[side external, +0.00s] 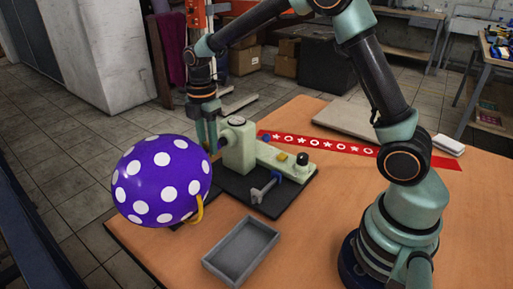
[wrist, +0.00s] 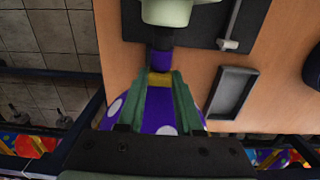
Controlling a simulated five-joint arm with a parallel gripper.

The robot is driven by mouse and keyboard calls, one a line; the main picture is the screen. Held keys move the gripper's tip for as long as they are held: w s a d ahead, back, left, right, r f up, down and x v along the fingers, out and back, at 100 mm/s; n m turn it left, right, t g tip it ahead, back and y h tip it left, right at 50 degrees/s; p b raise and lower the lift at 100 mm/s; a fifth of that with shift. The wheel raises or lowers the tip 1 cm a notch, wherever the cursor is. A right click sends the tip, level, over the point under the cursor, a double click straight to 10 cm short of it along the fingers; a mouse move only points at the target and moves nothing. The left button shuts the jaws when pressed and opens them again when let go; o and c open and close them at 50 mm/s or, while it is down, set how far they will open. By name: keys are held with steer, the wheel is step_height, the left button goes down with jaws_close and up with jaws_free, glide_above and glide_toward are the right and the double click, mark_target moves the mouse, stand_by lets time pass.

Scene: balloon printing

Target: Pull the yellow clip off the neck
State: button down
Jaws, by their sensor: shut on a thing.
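The purple balloon (side external: 160,182) with white dots hangs at the left edge of the table beside the pale green machine (side external: 238,146). In the wrist view, its purple neck (wrist: 161,58) runs up to the machine's nozzle. The yellow clip (wrist: 158,79) is at the neck, between my fingertips. My gripper (side external: 212,148) points down beside the machine, at the balloon's upper right, and is shut on the clip. My fingers also show in the wrist view (wrist: 159,84), with the balloon (wrist: 160,112) behind them. In the side view the clip is mostly hidden by my fingers.
A grey open tray (side external: 242,250) lies empty on the orange table (side external: 330,240), in front of the machine's black base plate (side external: 282,205). A curved yellow piece (side external: 200,209) shows by the balloon's lower right. A red banner (side external: 330,145) and a small white block (side external: 449,144) lie farther back.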

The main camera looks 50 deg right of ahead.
step_height(320, 180, up, 10)
stand_by(1.6)
